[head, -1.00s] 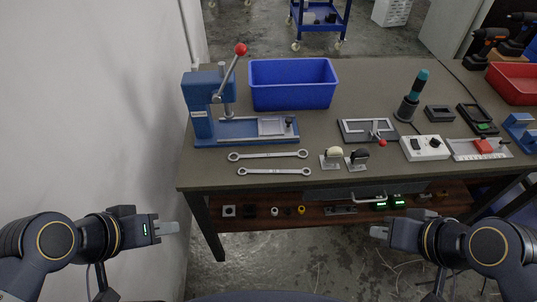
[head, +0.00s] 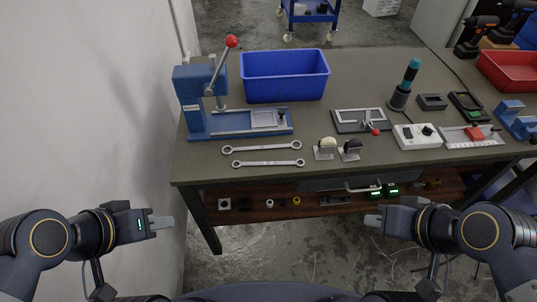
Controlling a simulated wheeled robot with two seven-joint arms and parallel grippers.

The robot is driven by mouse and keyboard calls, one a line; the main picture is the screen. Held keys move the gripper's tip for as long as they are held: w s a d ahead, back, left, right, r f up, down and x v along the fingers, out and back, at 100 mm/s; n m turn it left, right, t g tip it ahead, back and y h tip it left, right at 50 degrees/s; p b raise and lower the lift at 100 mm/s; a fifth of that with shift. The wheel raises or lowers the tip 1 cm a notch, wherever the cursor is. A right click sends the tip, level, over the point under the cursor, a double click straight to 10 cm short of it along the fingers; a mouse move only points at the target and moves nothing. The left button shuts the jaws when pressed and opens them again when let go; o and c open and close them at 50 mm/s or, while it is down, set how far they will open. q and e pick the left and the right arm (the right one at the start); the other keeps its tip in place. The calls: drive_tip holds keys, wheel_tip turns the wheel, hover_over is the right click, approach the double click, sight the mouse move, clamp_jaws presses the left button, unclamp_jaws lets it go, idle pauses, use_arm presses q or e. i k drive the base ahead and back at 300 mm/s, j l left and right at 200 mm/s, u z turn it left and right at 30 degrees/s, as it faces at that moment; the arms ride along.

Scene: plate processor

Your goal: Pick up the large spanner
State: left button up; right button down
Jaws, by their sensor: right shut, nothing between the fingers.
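Two silver spanners lie flat on the table near its front left edge. My right gripper (head: 368,220) is in front of the table, to the right of the spanners, shut and empty.
A blue press (head: 235,124) with a red-knobbed lever stands behind the spanners. Two small stamp-like tools stand right of the spanners. A white box (head: 416,137) is further right. A lower shelf (head: 320,208) holds small parts.

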sight(263, 147)
drive_tip(key=i+l, duration=0.15)
drive_tip(key=l, duration=0.25)
drive_tip(key=i+l, duration=0.15)
drive_tip(key=l, duration=0.25)
drive_tip(key=i+l+u, duration=0.1)
drive_tip(key=l+u, duration=0.2)
drive_tip(key=u, duration=0.15)
drive_tip(key=l+u, duration=0.3)
drive_tip(key=u, duration=0.15)
drive_tip(key=l+u, duration=0.45)
drive_tip(key=u, duration=0.55)
drive_tip(key=i+j, duration=0.05)
